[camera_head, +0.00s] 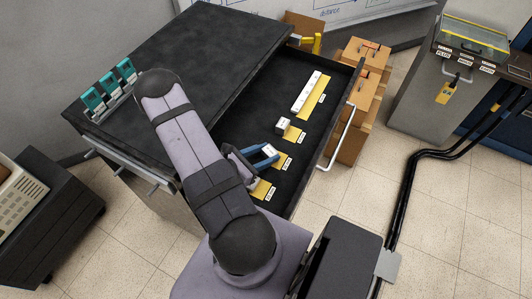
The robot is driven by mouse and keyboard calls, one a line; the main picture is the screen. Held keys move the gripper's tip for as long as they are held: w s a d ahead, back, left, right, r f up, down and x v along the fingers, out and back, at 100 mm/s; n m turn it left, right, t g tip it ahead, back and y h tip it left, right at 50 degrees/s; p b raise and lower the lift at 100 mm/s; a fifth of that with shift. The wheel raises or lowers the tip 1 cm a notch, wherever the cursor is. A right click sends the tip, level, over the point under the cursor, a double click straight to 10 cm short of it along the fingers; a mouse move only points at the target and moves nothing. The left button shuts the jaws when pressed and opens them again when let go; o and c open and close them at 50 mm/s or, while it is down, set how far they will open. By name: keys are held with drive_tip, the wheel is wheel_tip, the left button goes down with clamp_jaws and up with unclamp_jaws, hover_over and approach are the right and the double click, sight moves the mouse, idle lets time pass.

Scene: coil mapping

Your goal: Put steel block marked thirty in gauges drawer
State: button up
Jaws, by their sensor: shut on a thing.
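The gauges drawer (241,115) is pulled out of the dark cabinet and open, with a black lining. My gripper (267,152) has blue fingers and is over the drawer's middle, beside a yellow label. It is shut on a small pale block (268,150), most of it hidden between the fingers. I cannot read a number on it, nor tell whether it touches the drawer floor. Another small pale block (283,124) sits in the drawer beside a label, and a long white bar (306,93) lies farther back.
Several yellow labels (263,190) lie along the drawer. The drawer has a front handle (337,138). Teal devices (110,88) stand on the cabinet top. Cardboard boxes (367,57) are beyond the drawer front. A grey cabinet (434,92) stands at right, with black cables (412,180) on the floor.

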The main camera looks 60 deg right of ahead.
drive_tip(key=shift+f, duration=0.15)
drive_tip(key=o, duration=1.1)
drive_tip(key=shift+r, duration=0.2)
drive_tip(key=shift+b+v, duration=1.15)
drive_tip(key=shift+v, duration=2.6)
